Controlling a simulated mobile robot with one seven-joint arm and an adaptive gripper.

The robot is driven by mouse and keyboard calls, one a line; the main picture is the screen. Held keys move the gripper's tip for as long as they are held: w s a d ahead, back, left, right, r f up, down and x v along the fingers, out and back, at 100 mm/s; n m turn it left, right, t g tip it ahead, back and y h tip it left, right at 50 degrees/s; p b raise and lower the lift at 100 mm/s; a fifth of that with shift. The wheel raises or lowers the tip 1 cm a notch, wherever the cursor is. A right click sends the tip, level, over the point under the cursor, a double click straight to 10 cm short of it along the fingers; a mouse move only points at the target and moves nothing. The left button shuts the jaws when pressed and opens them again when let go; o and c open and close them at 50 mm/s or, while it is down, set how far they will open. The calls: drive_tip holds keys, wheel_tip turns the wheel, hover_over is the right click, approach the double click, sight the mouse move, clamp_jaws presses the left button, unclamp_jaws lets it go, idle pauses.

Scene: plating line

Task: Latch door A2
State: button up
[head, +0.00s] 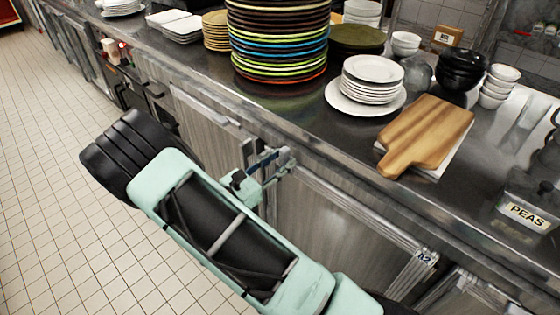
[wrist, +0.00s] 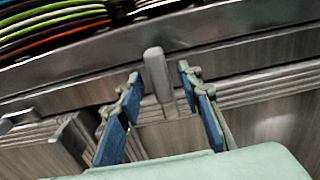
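Door A2 (head: 335,228) is a grey cabinet door under the steel counter, with its "A2" label (head: 425,258) at the upper right corner. It looks shut or nearly so; I cannot tell whether it sits fully flush. My gripper (head: 268,163) is at the door's upper left, just below the counter edge. In the wrist view, my gripper (wrist: 161,78) is open, its two blue-padded fingers on either side of a grey upright latch lever (wrist: 155,68). I see a gap between each finger and the lever. My gripper hides the lever in the head view.
The counter edge (head: 330,150) runs close above my gripper. On the counter are a tall stack of coloured plates (head: 278,45), white plates (head: 370,85), a wooden board (head: 425,135) and a "PEAS" container (head: 527,215). The tiled floor (head: 50,150) at left is clear.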

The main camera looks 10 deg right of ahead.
drive_tip(key=v, duration=1.2)
